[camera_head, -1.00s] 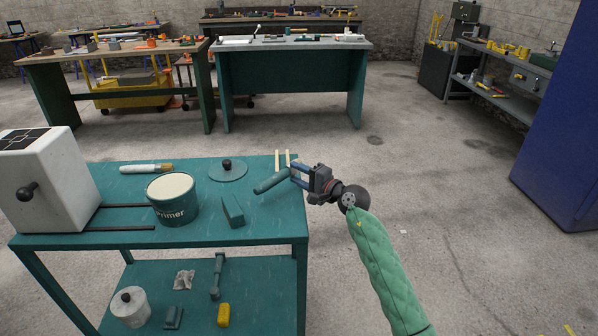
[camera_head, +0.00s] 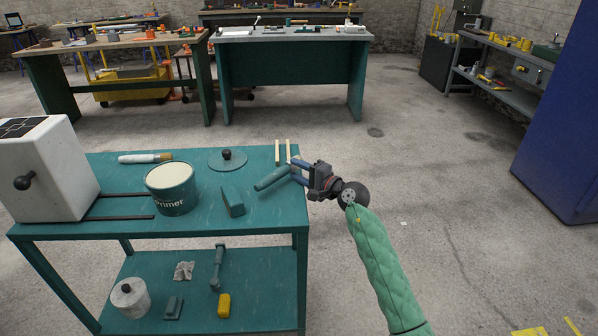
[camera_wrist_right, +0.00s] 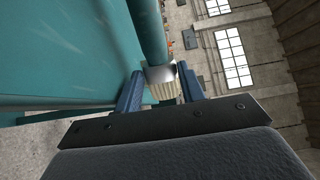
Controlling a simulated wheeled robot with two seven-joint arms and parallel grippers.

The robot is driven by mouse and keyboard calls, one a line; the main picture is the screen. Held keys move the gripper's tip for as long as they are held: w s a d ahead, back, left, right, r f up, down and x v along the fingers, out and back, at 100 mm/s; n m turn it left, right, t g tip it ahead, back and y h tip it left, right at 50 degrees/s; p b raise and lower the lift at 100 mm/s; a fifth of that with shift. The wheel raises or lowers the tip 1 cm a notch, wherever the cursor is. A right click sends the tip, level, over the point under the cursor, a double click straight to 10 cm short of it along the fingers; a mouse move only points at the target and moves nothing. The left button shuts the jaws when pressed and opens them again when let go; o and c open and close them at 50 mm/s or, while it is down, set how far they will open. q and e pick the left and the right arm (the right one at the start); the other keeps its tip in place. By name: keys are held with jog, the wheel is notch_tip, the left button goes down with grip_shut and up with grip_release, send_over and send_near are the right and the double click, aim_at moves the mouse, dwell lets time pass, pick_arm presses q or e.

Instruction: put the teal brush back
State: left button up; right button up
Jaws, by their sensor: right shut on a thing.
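The teal brush (camera_head: 271,179) is in my right gripper (camera_head: 298,172), at the right end of the teal bench (camera_head: 270,215). Its teal handle points left in the head view, over the bench top; I cannot tell whether it touches the top. In the right wrist view, the handle (camera_wrist_right: 148,30), pale ferrule (camera_wrist_right: 160,73) and bristles (camera_wrist_right: 166,92) show between the blue fingers of the right gripper (camera_wrist_right: 161,85). Two upright pale wooden pegs (camera_head: 288,151) stand just behind the brush at the bench's back right edge. My left gripper is not in view.
On the bench are a Primer can (camera_head: 171,190), a round lid with a knob (camera_head: 228,160), a teal block (camera_head: 233,202), a pale brush (camera_head: 146,158) and a white box (camera_head: 45,175). The lower shelf holds several small things. The floor to the right is clear.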

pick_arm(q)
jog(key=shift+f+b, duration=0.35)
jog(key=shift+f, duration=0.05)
pick_arm(e)
jog(key=shift+f, duration=0.35)
jog(key=o, duration=1.1)
jog(key=shift+s, duration=0.1)
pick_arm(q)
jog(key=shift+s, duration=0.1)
pick_arm(e)
jog(key=shift+f, duration=0.4)
jog(key=shift+c, duration=0.3)
jog(key=shift+s+d+f, duration=0.2)
jog(key=shift+s+d, duration=0.15)
jog(key=shift+o, duration=0.2)
jog(key=v, duration=0.2)
jog(key=b+v, duration=0.1)
jog(key=v, duration=0.2)
jog(key=shift+r, duration=0.2)
pick_arm(q)
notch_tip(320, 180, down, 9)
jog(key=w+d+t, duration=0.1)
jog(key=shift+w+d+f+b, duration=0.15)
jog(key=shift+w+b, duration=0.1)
jog(key=shift+b, duration=0.1)
pick_arm(e)
jog(key=shift+s+d+r, duration=0.45)
jog(key=shift+s+d, duration=0.15)
jog(key=shift+d, duration=0.1)
